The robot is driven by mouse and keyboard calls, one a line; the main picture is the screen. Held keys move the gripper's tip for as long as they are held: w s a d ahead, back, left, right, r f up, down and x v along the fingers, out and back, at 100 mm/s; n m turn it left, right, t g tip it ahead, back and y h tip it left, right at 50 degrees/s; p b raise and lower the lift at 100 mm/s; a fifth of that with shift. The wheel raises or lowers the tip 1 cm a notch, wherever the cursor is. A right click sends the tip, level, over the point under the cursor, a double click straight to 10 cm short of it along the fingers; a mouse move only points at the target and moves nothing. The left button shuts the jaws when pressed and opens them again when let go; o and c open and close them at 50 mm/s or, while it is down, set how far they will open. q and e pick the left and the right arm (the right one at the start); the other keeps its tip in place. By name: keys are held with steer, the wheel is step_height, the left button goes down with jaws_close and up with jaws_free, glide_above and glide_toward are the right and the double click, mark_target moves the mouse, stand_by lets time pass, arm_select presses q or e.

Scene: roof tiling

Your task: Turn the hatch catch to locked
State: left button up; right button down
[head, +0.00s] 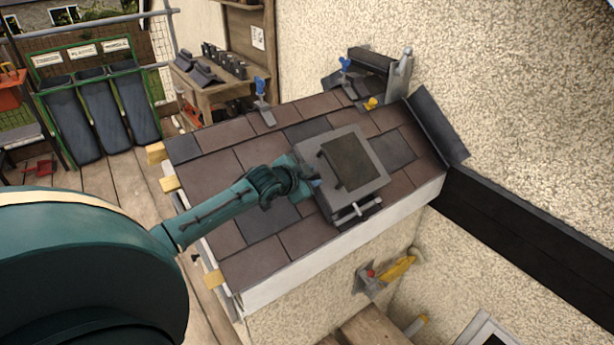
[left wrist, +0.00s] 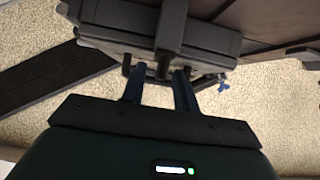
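The hatch is a grey raised frame (head: 372,178) with a dark panel (head: 350,160) on the sloping tiled roof. A pale bar-like fitting (head: 355,209) lies along its lower edge; I cannot tell whether it is the catch. My left gripper (head: 316,183) is at the hatch's left side, its tips small and partly hidden in the head view. In the left wrist view my gripper's two blue fingers (left wrist: 159,88) stand apart, pointing at the dark hatch edge (left wrist: 205,40). A short dark peg (left wrist: 163,72) shows between them, not visibly gripped. My right gripper is not in view.
Blue-handled clamps (head: 262,88) stand along the roof's upper edge, and a small yellow item (head: 371,103) lies near them. A dark beam (head: 530,240) runs to the right by the rough wall (head: 510,90). A trowel (head: 370,280) is below the eave.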

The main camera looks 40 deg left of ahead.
arm_select(q)
steer(key=v, duration=1.3)
steer(key=shift+b, duration=0.4)
steer(key=s+d+f+n+g+h, duration=0.1)
steer(key=s+d+f, duration=0.35)
steer(key=f, duration=0.35)
steer(key=s+d+f+n+g+h, duration=0.1)
steer(key=s+d+f, duration=0.3)
steer(key=d+f, duration=0.3)
steer(key=s+d+f+n, duration=0.1)
steer(key=s+d+f, duration=0.3)
steer(key=d, duration=0.2)
steer(key=s+d+f+n+h, duration=0.1)
steer(key=s+d+f, duration=0.3)
steer(key=d, duration=0.3)
steer(key=shift+s+d+n, duration=0.2)
steer(key=shift+s+n, duration=0.1)
steer(key=shift+s, duration=0.25)
